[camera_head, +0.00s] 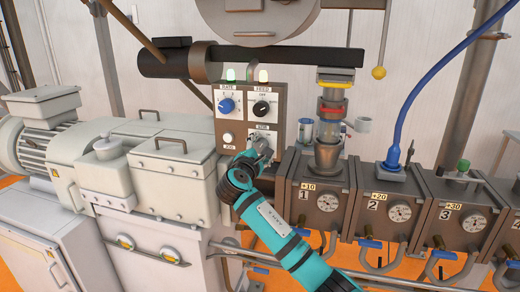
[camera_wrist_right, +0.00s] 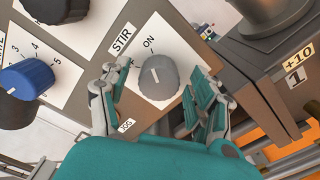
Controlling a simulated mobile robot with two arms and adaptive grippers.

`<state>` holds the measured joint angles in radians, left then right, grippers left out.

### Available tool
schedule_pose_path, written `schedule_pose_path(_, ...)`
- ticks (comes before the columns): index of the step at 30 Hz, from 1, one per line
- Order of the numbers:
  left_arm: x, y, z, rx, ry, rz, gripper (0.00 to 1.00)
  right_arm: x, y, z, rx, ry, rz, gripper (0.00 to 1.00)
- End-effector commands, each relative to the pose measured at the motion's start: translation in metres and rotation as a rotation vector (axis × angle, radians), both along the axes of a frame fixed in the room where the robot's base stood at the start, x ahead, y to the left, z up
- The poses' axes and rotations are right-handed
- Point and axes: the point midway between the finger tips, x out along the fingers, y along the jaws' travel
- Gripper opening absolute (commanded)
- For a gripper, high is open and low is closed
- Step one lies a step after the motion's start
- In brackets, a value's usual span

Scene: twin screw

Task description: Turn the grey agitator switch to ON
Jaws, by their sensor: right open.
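The grey agitator switch (camera_wrist_right: 159,76) is a round knob on a white plate (camera_wrist_right: 148,22) marked STIR, with ON printed above the knob. It has a pale pointer mark on its face; I cannot tell exactly which setting it points to. My right gripper (camera_wrist_right: 161,84) is open, with one finger on each side of the knob. Gaps still show between the fingers and the knob. In the head view my right gripper (camera_head: 260,149) is at the lower right of the control panel (camera_head: 242,118) and hides the switch. My left gripper is in neither view.
A blue knob (camera_head: 226,106) and a black knob (camera_head: 261,108) sit above on the panel, with a white button (camera_head: 227,138) at lower left. A pale motor housing (camera_head: 173,165) is left.

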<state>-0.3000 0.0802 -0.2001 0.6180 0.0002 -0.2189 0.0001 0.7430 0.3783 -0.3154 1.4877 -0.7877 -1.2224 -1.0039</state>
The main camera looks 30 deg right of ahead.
Motion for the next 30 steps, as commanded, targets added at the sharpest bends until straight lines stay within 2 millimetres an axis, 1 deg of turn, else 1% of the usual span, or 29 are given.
schedule_pose_path(5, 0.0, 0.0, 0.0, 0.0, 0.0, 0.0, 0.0, -0.013, 0.017, -0.001, 0.001, 0.0, 0.004, 0.63)
schedule_pose_path(12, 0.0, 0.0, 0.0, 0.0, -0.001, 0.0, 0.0, -0.046, 0.056, -0.001, 0.003, 0.0, 0.005, 0.63)
schedule_pose_path(18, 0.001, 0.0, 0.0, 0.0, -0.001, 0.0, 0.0, -0.068, 0.081, -0.001, 0.002, 0.002, 0.003, 0.63)
schedule_pose_path(23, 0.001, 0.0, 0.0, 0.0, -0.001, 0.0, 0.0, -0.076, 0.09, -0.001, 0.003, 0.001, 0.001, 0.63)
schedule_pose_path(30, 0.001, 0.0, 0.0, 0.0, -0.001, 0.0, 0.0, -0.077, 0.091, -0.001, 0.002, 0.001, 0.0, 0.63)
